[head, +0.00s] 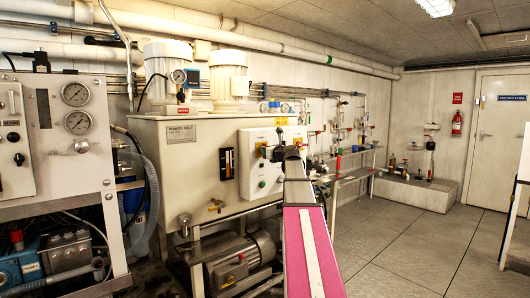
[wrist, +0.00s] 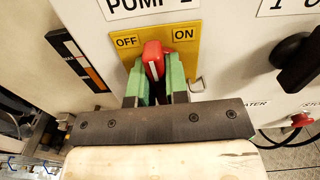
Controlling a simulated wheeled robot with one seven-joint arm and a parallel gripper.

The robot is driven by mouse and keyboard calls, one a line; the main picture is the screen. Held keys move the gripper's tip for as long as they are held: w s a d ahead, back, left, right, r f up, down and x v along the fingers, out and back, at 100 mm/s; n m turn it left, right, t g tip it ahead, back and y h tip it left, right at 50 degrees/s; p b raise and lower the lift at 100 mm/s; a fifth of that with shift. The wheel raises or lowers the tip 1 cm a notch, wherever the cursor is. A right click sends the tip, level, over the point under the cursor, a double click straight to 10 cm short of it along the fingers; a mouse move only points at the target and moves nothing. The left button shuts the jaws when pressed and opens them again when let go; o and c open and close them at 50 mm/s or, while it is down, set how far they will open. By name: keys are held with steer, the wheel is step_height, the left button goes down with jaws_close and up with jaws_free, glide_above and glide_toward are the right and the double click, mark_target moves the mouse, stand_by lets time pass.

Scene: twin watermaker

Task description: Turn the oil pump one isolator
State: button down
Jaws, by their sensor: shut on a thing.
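The oil pump one isolator is a red handle (wrist: 152,58) on a yellow plate (wrist: 212,56) marked OFF at left and ON at right, under a label ending in "PUMP 1". Its white line sits between the two words, leaning slightly towards OFF. My gripper (wrist: 156,78) has its green fingers closed on either side of the red handle. In the head view my gripper (head: 272,151) reaches the front of the white control box (head: 246,184). The red handle cannot be made out there.
A black knob (wrist: 289,50) and a red stop button (wrist: 301,120) are right of the isolator in the wrist view. A level gauge (wrist: 77,60) is at left. A motor (head: 238,262) sits below the tank (head: 178,140). The floor (head: 405,250) at right is clear.

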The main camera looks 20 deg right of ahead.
steer(key=shift+m, duration=0.4)
steer(key=c, duration=1.1)
jaws_free()
steer(key=shift+s, duration=0.1)
steer(key=v, duration=1)
steer(key=shift+s+d, duration=0.15)
steer(key=shift+s, duration=0.15)
